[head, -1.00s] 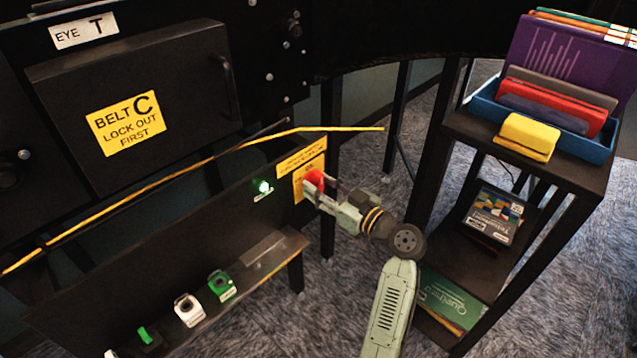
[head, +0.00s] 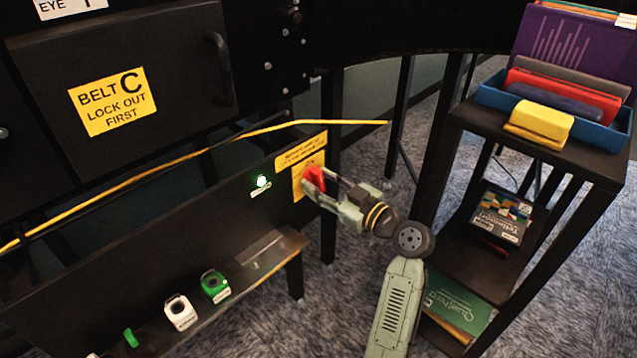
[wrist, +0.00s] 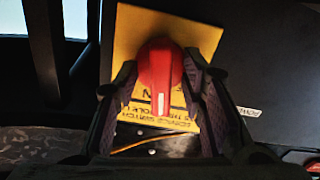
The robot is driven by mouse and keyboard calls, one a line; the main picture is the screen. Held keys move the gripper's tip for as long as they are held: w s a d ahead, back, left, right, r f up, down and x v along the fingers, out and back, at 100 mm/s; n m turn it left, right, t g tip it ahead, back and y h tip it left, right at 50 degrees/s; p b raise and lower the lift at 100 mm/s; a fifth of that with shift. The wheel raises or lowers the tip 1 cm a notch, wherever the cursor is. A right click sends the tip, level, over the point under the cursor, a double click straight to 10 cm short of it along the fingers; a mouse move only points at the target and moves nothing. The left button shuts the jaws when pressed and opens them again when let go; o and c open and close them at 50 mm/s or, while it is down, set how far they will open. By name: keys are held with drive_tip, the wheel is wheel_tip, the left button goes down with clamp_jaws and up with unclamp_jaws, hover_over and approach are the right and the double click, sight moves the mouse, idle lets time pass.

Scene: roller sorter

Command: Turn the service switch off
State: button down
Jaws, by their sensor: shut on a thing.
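The service switch is a red handle (head: 314,181) on a yellow plate (head: 299,187) at the right end of the black panel. My gripper (head: 322,184) is at the handle, with its jaws shut on it. In the wrist view the red handle (wrist: 162,78) stands between the two dark fingers (wrist: 162,100), with a pale mark near its lower end. The yellow plate lies behind it, its lettering partly covered by the handle and fingers. A green lamp (head: 262,181) glows on the panel left of the switch.
A yellow cord (head: 250,132) crosses above the panel. Padlocks, one white (head: 180,312) and one green (head: 215,286), sit on the ledge below. A dark shelf unit (head: 460,215) with a blue tray (head: 490,98) stands at the right. A "Belt C" cover (head: 165,70) is upper left.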

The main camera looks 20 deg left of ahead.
drive_tip(key=shift+w+a+n+b, duration=0.1)
drive_tip(key=shift+a+n+b, duration=0.15)
drive_tip(key=shift+n+b, duration=1.45)
drive_tip(key=shift+w+a+n+b, duration=0.15)
drive_tip(key=shift+n+b, duration=0.45)
drive_tip(key=shift+b, duration=2.05)
drive_tip(key=shift+s+n+b, duration=0.1)
drive_tip(key=shift+n+b, duration=1.9)
drive_tip(key=shift+b, duration=1.55)
drive_tip(key=shift+n+b, duration=2.7)
drive_tip(key=shift+b, duration=1.45)
drive_tip(key=shift+n+b, duration=0.7)
drive_tip(key=shift+b, duration=0.1)
drive_tip(key=shift+s+r+n+b, duration=0.1)
drive_tip(key=shift+r+n+b, duration=0.05)
drive_tip(key=shift+n+b, duration=0.5)
